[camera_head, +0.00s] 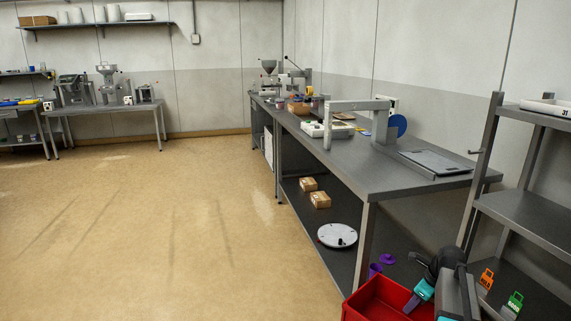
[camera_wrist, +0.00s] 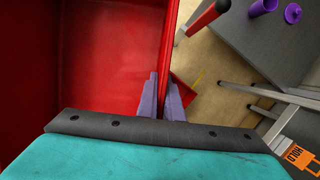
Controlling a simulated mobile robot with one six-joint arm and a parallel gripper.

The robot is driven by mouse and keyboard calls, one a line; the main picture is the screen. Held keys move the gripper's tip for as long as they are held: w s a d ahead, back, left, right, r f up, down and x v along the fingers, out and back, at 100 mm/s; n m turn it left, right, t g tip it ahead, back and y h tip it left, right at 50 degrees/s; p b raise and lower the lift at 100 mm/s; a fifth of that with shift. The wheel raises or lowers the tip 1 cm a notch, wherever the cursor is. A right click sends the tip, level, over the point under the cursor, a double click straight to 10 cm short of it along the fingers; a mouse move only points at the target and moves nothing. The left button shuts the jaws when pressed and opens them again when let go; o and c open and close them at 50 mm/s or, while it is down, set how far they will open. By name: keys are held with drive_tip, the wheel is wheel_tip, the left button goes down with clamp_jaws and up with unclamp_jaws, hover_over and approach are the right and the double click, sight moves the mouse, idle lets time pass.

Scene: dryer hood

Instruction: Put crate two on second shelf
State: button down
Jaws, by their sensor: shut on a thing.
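A red crate (camera_head: 372,302) is at the bottom of the head view, cut off by the frame edge. Its red interior (camera_wrist: 85,60) fills the left of the wrist view and looks empty where visible. No number on it is readable. My gripper (camera_head: 410,305) is shut on the crate's right wall, with its grey-purple fingers (camera_wrist: 163,90) on either side of that wall. I cannot tell the crate's height above the floor. The shelf rack (camera_head: 487,170) stands at the right; its middle shelf (camera_head: 525,215) is bare where visible.
A white tray (camera_head: 545,108) sits on the rack's top board. Orange (camera_head: 486,280) and green (camera_head: 514,302) tags show low on the rack. A long grey workbench (camera_head: 385,165) stands left of it, with purple parts (camera_head: 388,259) on its lower shelf. Open floor (camera_head: 150,230) lies left.

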drive_tip(key=w+a+r+n+g+y+p, duration=0.1)
drive_tip(key=w+a+r+n+p, duration=0.2)
drive_tip(key=a+r, duration=0.45)
drive_tip(key=w+a+r+n+g+p, duration=0.1)
drive_tip(key=a+r+n+p, duration=0.2)
drive_tip(key=a+r+p, duration=0.35)
drive_tip(key=s+a+r+n+g+p, duration=0.1)
drive_tip(key=s+a+r+n, duration=0.4)
drive_tip(key=a+r+n, duration=0.5)
drive_tip(key=shift+s+a+n+g+h, duration=0.3)
drive_tip(key=shift+a+n+g, duration=0.1)
drive_tip(key=shift+n+g, duration=0.4)
drive_tip(key=shift+d, duration=0.1)
drive_tip(key=d, duration=0.7)
